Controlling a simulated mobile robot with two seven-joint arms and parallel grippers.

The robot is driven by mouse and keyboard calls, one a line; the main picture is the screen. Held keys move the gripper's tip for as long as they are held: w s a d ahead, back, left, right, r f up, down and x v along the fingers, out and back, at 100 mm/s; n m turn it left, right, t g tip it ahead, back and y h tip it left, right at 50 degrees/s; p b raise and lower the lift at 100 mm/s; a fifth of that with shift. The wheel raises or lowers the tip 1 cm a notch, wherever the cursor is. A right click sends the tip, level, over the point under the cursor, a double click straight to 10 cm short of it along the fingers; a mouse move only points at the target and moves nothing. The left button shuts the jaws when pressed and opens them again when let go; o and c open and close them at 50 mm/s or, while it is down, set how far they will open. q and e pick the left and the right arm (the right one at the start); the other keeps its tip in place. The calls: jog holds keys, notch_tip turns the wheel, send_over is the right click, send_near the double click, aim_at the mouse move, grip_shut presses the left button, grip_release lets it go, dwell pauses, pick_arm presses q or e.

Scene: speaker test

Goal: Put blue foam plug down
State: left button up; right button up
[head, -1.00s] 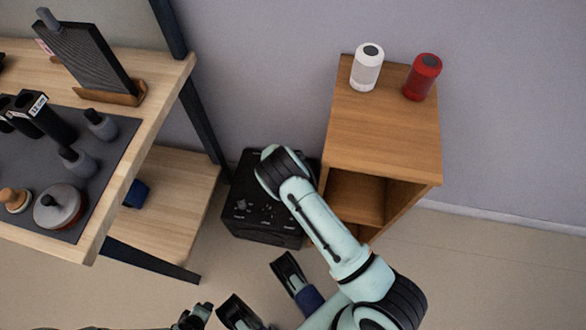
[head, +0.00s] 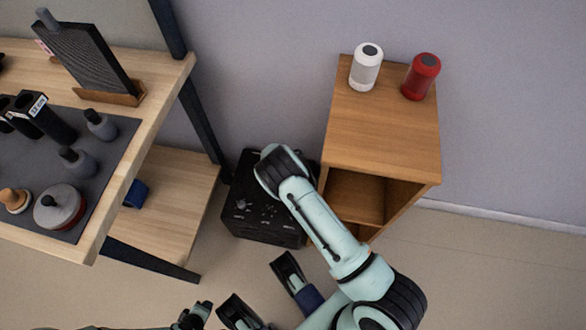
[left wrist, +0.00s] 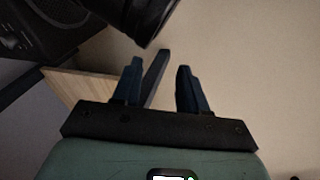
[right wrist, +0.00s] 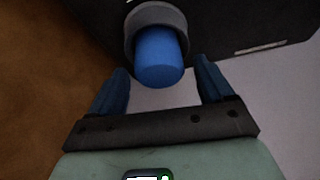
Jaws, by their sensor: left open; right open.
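The blue foam plug (right wrist: 160,58) is a bright blue cylinder in the right wrist view. It sticks out of a grey ring (right wrist: 150,17) on a black surface, likely the black speaker box (head: 262,215) that stands on the floor in the head view. My right gripper (right wrist: 162,68) is open, its dark blue fingers on either side of the plug's lower end, with visible gaps and no clear contact. My left gripper (left wrist: 156,70) is open and empty above the floor. The plug is not visible in the head view, where my right arm covers part of the box.
A wooden cabinet (head: 380,140) holds a white speaker (head: 366,68) and a red speaker (head: 421,77). At left a workbench (head: 165,75) carries a dark mat (head: 120,150) with several tools. A dark blue object (head: 137,193) lies on its lower shelf (head: 175,205). The floor at right is clear.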

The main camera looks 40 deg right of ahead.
jog(key=p+v, duration=0.1)
jog(key=v, duration=0.3)
jog(key=shift+r, duration=0.3)
pick_arm(q)
jog(key=s+d+r+g+p, duration=0.1)
jog(key=s+d+r+p, duration=0.1)
jog(key=s+d+r, duration=0.1)
jog(key=shift+s+r+h, duration=0.4)
jog(key=shift+s+r, duration=0.1)
jog(key=shift+r, duration=0.25)
pick_arm(e)
jog(key=v, duration=0.7)
pick_arm(q)
jog(key=shift+a, duration=0.1)
pick_arm(e)
jog(key=shift+s+a+r, duration=0.1)
jog(key=shift+s, duration=0.05)
